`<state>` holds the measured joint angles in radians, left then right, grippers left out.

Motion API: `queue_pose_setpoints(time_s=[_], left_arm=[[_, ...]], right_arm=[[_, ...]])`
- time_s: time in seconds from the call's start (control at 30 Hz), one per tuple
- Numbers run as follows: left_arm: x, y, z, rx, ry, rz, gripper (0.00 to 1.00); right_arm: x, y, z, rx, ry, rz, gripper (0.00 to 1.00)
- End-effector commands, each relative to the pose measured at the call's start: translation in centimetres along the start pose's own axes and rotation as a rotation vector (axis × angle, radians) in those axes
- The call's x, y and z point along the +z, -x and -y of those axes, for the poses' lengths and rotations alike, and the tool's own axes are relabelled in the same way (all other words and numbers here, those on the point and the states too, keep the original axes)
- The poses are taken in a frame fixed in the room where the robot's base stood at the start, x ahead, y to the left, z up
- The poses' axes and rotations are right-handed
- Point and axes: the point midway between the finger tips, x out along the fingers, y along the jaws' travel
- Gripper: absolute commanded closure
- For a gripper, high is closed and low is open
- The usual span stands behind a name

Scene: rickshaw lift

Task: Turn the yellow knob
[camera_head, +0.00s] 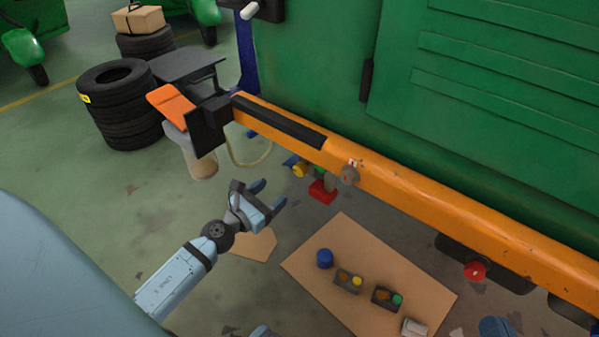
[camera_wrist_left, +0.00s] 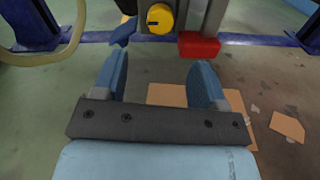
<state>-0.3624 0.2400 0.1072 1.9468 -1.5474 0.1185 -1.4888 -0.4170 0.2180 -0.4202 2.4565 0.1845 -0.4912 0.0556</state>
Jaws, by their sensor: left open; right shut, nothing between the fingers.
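The yellow knob (camera_head: 299,170) is under the orange beam, beside a red block (camera_head: 322,192). In the left wrist view the round yellow knob (camera_wrist_left: 160,18) is at the top, a little left of the red block (camera_wrist_left: 199,45). My left gripper (camera_head: 268,195) is open and empty, below and left of the knob in the head view. In the wrist view its fingers (camera_wrist_left: 160,80) point toward the knob, which is beyond the tips and apart from them. My right gripper (camera_head: 496,327) shows only partly at the bottom edge, shut and empty.
The orange beam (camera_head: 430,190) runs along the green vehicle (camera_head: 490,100). A cardboard sheet (camera_head: 375,255) with small coloured parts lies on the floor. Stacked tyres (camera_head: 120,105) stand at the left. A pale hose (camera_wrist_left: 50,55) curves at the wrist view's left.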

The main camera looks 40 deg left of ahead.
Motion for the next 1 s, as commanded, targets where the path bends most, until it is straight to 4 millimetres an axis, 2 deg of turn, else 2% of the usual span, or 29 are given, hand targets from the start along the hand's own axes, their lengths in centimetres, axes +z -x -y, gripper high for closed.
queue_pose_setpoints(time_s=[0.1, 0.3, 0.5, 0.7, 0.97, 1.0], left_arm=[[0.5, -2.7, -0.1, 0.002, 0.002, 0.003, 0.35], [0.2, -7.0, 0.0, 0.001, 0.005, 0.002, 0.35], [0.1, -10.1, 0.0, 0.002, 0.004, 0.002, 0.35], [0.1, -11.4, 0.0, 0.0, 0.005, 0.001, 0.35], [0.1, -11.5, 0.0, 0.0, 0.004, 0.0, 0.35], [0.1, -11.4, 0.0, 0.0, 0.004, 0.0, 0.39]], right_arm=[[-1.3, 0.1, 0.2, 0.004, -0.001, -0.031, 1.0], [-2.2, 0.2, 0.3, 0.009, 0.001, -0.068, 1.0], [-2.3, 0.2, 0.3, 0.009, 0.002, -0.078, 1.0], [-2.3, 0.2, 0.3, 0.009, 0.002, -0.078, 1.0], [-2.3, 0.2, 0.3, 0.009, 0.002, -0.078, 1.0], [-2.3, 0.2, 0.3, 0.009, 0.002, -0.078, 1.0]])
